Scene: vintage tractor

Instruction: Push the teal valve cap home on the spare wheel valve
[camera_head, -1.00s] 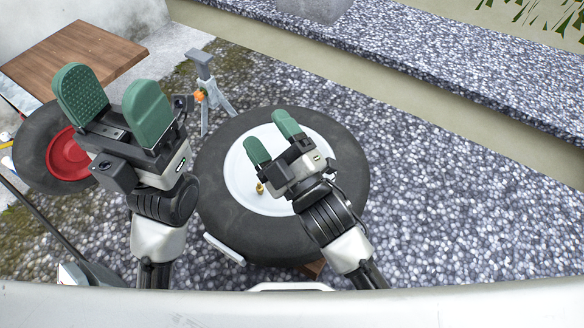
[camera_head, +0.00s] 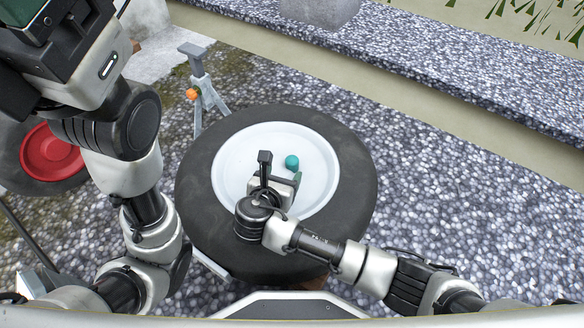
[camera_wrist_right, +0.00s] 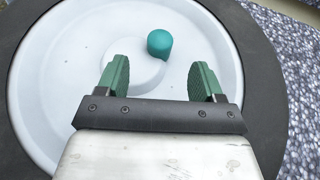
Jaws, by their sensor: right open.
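The teal valve cap (camera_head: 292,161) shows over the white rim of the spare wheel (camera_head: 326,180), which lies flat with its black tyre around it. In the right wrist view, the cap (camera_wrist_right: 160,43) stands beyond the fingertips, roughly centred between them and not gripped. My right gripper (camera_head: 284,178) is open over the rim; its two green fingers (camera_wrist_right: 160,70) are apart and empty. The spare wheel valve is not visible, so I cannot tell how the cap sits on it. My left gripper (camera_head: 25,10) is cut off at the upper left, its jaws mostly out of frame.
A grey stand (camera_head: 199,85) with an orange knob is behind the spare wheel. A red-hubbed wheel (camera_head: 50,152) lies at the left, partly behind my left arm. Gravel (camera_head: 450,200) to the right is clear. A low ledge (camera_head: 440,75) runs along the back.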

